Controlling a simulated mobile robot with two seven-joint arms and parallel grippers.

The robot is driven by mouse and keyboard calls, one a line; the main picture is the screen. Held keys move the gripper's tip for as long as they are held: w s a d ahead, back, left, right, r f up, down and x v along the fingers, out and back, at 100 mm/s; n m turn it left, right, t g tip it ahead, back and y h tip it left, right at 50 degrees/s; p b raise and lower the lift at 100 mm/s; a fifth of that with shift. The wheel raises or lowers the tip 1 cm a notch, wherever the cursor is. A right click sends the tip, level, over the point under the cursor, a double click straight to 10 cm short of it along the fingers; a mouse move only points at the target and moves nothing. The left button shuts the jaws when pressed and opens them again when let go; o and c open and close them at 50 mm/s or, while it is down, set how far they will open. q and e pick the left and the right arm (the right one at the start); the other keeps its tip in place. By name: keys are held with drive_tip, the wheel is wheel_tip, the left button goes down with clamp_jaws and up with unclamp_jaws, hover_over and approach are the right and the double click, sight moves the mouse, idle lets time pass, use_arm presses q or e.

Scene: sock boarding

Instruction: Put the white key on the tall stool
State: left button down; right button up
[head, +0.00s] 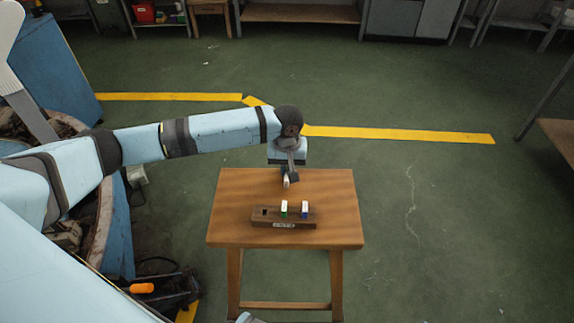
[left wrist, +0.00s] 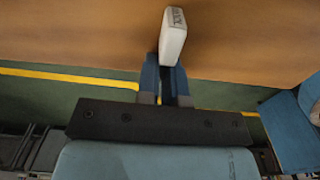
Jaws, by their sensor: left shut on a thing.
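The white key (head: 286,183) is a small pale block, held over the far part of a brown wooden stool (head: 338,212). My left gripper (head: 289,176) is shut on it. In the left wrist view the key (left wrist: 173,37) sticks out beyond the fingers of the left gripper (left wrist: 166,75), with dark marks on its end. The stool's wooden top (left wrist: 80,35) fills the upper part of that view. I cannot tell whether the key touches the top. My right gripper is not in view.
A dark wooden rack (head: 265,222) with a label stands on the stool top, holding a green-marked block (head: 283,208) and a blue-marked block (head: 305,208). Its left slot looks empty. The stool top is bare around the rack. Green floor lies to the right.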

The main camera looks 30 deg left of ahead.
use_arm(q)
drive_tip(key=shift+s+f, duration=0.15)
drive_tip(key=shift+f, duration=0.1)
drive_tip(key=c, duration=1.3)
unclamp_jaws()
drive_tip(key=shift+f, duration=0.2)
drive_tip(key=shift+o, duration=0.2)
drive_tip(key=shift+f, duration=0.1)
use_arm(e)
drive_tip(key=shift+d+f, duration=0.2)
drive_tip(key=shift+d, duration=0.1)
use_arm(q)
drive_tip(key=shift+s, duration=0.1)
drive_tip(key=shift+a, duration=0.1)
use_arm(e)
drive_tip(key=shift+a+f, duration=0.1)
use_arm(q)
drive_tip(key=shift+a+r+b, duration=0.15)
drive_tip(key=shift+r+b, duration=0.1)
drive_tip(key=shift+b, duration=0.5)
wheel_tip(320, 180, up, 4)
drive_tip(key=shift+r+p, duration=0.25)
drive_tip(key=shift+p, duration=0.85)
wheel_tip(320, 180, up, 8)
drive_tip(key=p, duration=0.2)
drive_tip(key=shift+w+d+r, duration=0.15)
drive_tip(key=shift+w+d, duration=0.1)
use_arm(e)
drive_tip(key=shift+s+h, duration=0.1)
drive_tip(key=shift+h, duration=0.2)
